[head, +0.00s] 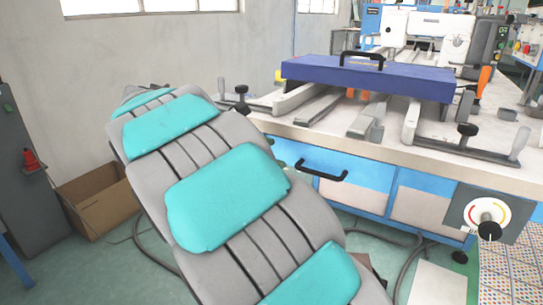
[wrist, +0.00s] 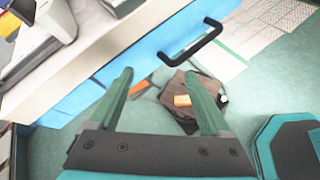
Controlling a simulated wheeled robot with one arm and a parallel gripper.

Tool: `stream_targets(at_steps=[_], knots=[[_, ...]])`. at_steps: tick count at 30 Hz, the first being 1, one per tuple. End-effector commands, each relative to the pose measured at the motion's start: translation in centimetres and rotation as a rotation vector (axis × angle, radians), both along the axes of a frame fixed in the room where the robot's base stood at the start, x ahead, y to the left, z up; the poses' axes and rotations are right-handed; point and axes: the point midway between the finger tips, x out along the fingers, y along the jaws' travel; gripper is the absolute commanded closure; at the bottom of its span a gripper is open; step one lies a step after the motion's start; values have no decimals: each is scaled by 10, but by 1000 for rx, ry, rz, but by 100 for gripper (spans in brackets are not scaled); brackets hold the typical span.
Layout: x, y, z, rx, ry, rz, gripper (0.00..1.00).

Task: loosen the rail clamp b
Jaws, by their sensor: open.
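Two clamp-like fittings with black knobs sit on the workbench in the head view. One is at the left end of the rails (head: 241,91), the other at the right front (head: 468,130). I cannot tell which of them is rail clamp b, nor whether either is tight. My gripper (wrist: 158,75) shows in the wrist view with its two green fingers spread apart and nothing between them. It is beside the blue bench front, with floor visible beyond the fingers. The gripper is not visible in the head view.
A blue-purple board (head: 368,78) with a black handle lies across the rails. The bench top (head: 390,150) has a black drawer handle (head: 321,171) below its edge and a dial (head: 488,231) at right. A cardboard box (head: 98,203) stands on the floor at left. My arm fills the foreground.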

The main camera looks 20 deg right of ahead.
Motion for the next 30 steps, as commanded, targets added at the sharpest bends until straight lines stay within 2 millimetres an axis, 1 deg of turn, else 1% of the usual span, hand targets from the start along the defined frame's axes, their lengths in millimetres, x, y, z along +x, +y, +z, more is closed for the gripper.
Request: stream_targets(at_steps=[5, 16, 19, 20, 23, 24, 26, 27, 30], knots=[[-8, -3, -4, 25, -12, -20, 18], [-11, -4, -5, 31, -16, -26, 18], [-23, -8, -10, 64, -33, -55, 18], [-30, -10, -13, 83, -42, -72, 18], [-64, -18, -32, 173, -81, -159, 18], [-81, -20, -40, 221, -106, -203, 18], [-108, -21, -56, 292, -137, -280, 18], [-126, -20, -64, 341, -164, -331, 18], [-168, -12, -88, 455, -218, -461, 18]])
